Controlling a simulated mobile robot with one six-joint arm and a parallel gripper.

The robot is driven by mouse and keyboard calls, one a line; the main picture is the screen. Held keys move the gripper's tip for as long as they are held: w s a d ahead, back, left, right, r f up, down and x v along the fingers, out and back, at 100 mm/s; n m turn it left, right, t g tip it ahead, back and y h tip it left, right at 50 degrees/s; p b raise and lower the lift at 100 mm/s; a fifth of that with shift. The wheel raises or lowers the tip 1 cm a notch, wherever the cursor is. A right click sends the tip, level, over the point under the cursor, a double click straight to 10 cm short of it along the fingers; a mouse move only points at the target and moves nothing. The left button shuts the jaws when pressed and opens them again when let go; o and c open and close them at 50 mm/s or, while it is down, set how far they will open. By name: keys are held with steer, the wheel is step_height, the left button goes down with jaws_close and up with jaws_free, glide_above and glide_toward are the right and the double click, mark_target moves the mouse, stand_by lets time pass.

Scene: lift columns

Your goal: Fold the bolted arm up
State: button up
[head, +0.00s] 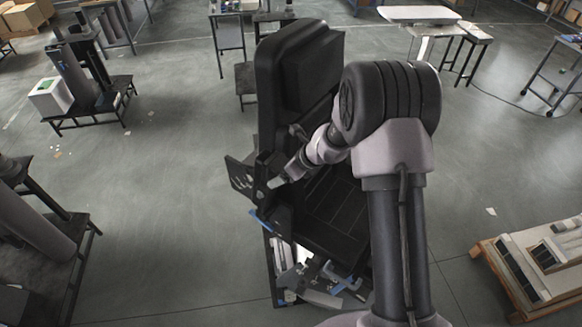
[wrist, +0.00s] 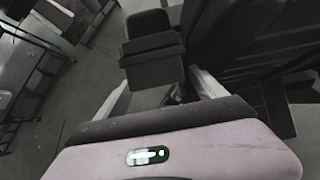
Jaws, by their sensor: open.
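A black seat-like unit with a tall back (head: 300,75) and a dark ribbed seat (head: 328,215) stands in the centre of the head view. A dark plate with light marks (head: 241,177) sticks out at its left side; I cannot tell whether it is the bolted arm. My gripper (head: 277,182) is beside this plate, at the seat's left edge. In the wrist view my gripper (wrist: 165,84) has its two pale fingers apart. A dark padded block (wrist: 152,62) shows between and beyond the fingers, apparently the arm. Contact cannot be made out.
Blue and grey parts (head: 312,284) lie on a stand below the seat. A wooden pallet with panels (head: 540,262) is at the right. A bench with a dark cylinder (head: 32,222) is at the left. Open grey floor (head: 170,190) lies left of the seat.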

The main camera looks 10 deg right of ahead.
steer(key=v, duration=1.6)
steer(key=shift+s+d+r, duration=0.2)
steer(key=shift+s+r, duration=0.05)
steer(key=shift+r, duration=0.05)
steer(key=s+a+f+n+h+b, duration=0.1)
steer(key=s+a+f+n+b, duration=0.2)
steer(key=s+f+n+b, duration=0.8)
steer(key=s+a+f+n+h+b, duration=0.2)
steer(key=s+f+n+b, duration=0.9)
steer(key=b, duration=1.5)
steer(key=shift+s+a+f+n+t+b, duration=0.4)
steer(key=shift+s+f, duration=1.2)
steer(key=shift+s, duration=0.95)
